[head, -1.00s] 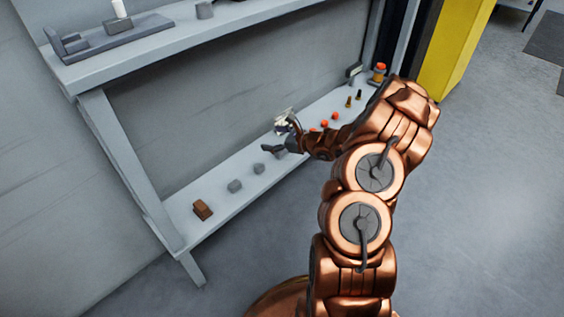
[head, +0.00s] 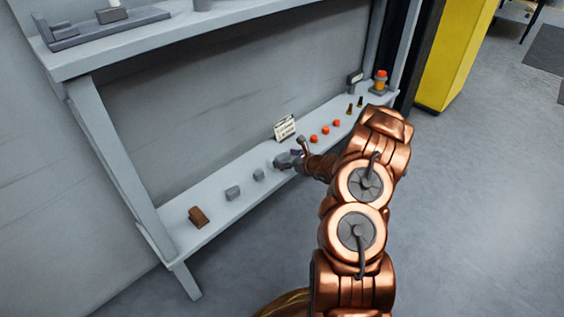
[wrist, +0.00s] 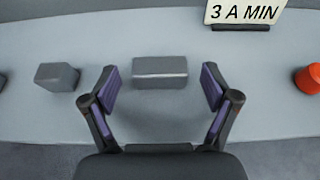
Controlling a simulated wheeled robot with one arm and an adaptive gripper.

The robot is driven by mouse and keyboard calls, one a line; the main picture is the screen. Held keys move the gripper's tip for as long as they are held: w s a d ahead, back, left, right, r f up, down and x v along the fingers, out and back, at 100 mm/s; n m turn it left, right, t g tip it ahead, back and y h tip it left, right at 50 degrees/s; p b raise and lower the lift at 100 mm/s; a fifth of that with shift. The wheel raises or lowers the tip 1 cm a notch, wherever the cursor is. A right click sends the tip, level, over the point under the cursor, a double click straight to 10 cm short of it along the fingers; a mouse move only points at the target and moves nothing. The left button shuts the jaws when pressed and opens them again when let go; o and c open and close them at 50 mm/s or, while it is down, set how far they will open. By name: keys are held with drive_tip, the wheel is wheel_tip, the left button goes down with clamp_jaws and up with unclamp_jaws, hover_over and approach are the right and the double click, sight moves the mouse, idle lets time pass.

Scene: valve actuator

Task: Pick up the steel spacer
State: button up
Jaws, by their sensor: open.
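A grey rectangular block (wrist: 159,72), which I take for the steel spacer, lies on the pale lower shelf in the wrist view. My gripper (wrist: 160,78) is open, with one dark, purple-padded finger on each side of the block. Gaps show between both fingers and the block, and its far part reaches past the fingertips. In the head view my gripper (head: 287,160) is low at the shelf, and the block there cannot be told apart from it. A smaller grey block (wrist: 57,77) lies left of the left finger.
The lower shelf (head: 215,204) also holds grey blocks (head: 233,193), a brown block (head: 198,216), orange pieces (head: 325,130) and a small sign (head: 285,128) behind my gripper. The upper shelf (head: 150,40) overhangs the back. Open floor lies to the right.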

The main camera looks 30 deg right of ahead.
drive_tip(key=shift+x, duration=1)
drive_tip(key=shift+c, duration=0.3)
drive_tip(key=shift+r, duration=0.1)
drive_tip(key=c, duration=1.5)
